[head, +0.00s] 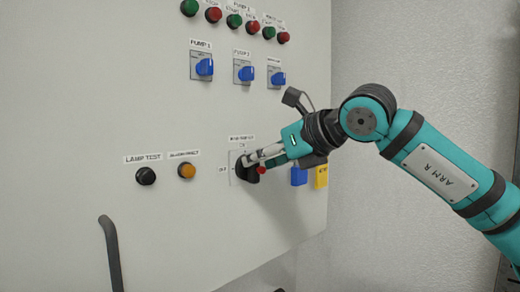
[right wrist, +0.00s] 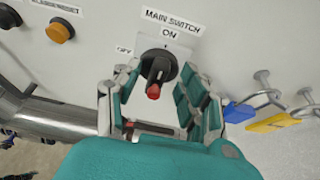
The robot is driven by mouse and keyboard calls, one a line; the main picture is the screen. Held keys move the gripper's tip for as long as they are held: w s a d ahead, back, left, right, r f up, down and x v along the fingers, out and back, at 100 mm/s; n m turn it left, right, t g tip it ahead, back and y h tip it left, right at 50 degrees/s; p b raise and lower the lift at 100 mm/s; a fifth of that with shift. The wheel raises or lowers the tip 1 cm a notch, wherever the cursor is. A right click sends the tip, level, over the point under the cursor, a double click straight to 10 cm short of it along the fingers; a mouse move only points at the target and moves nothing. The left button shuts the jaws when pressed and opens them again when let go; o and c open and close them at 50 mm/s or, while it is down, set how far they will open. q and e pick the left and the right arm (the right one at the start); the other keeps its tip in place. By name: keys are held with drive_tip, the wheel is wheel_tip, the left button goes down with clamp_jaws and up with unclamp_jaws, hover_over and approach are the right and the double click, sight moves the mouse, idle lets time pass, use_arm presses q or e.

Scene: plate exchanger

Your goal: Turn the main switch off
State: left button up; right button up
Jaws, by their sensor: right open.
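The main switch is a black rotary knob with a red-tipped handle (right wrist: 157,72) on a white plate, with ON above it and OFF to its left. In the right wrist view the red tip points down toward the camera. In the head view the switch (head: 243,170) is partly covered by my right gripper (head: 259,160). In the right wrist view my right gripper (right wrist: 160,92) is open, with one finger on each side of the handle. I see no clear contact. My left gripper is not in view.
An orange button (head: 187,170) and a black lamp test button (head: 146,176) sit left of the switch. A blue padlock (head: 299,176) and a yellow padlock (head: 321,177) hang to its right. Blue pump switches (head: 204,67) are above. A dark handle (head: 111,252) stands out at lower left.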

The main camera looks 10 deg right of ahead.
drive_tip(key=shift+w+a+f, duration=0.15)
drive_tip(key=shift+w+a, duration=0.15)
clamp_jaws()
idle(0.3)
